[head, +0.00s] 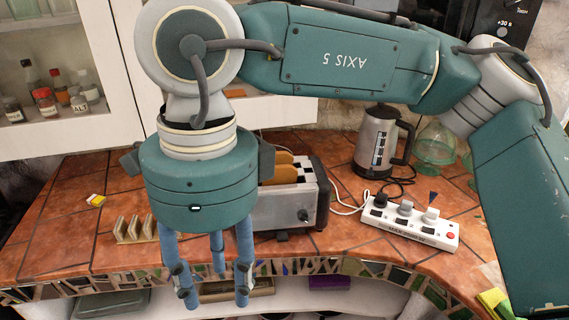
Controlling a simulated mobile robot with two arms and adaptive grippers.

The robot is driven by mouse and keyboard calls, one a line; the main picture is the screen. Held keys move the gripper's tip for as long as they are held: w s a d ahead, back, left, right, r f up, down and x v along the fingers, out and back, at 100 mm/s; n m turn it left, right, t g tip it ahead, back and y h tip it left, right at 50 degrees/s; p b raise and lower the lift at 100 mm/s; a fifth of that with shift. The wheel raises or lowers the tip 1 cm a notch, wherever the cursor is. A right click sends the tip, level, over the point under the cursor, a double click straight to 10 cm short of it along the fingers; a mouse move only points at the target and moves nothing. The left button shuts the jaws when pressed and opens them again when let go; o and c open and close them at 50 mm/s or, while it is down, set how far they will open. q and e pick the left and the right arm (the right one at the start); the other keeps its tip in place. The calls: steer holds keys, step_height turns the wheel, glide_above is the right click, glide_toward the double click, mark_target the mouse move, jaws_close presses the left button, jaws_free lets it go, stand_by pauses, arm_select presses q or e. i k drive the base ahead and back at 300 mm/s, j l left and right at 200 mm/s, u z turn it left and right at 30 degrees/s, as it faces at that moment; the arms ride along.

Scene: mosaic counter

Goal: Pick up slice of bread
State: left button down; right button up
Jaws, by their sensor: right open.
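Two slices of bread (283,174) stand upright in the slots of a silver toaster (284,208) on the tiled counter, their brown tops showing. My right gripper (212,288) hangs from the teal arm, pointing down with its blue fingers spread and empty. In the picture it lies left of the toaster, its fingertips over the counter's front edge. Its teal body hides the left part of the toaster and perhaps part of the bread. My left gripper is not in view.
A small rack (134,230) stands left of my gripper. A kettle (381,141), a glass jar (436,145) and a white power strip (410,222) with cables are to the right. The counter at left (60,235) is mostly clear. A wall cabinet (100,125) is above.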

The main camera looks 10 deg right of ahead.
mark_target(283, 173)
steer(key=i+l, duration=0.35)
steer(key=i, duration=0.2)
steer(key=i+l, duration=0.35)
steer(key=i, duration=0.2)
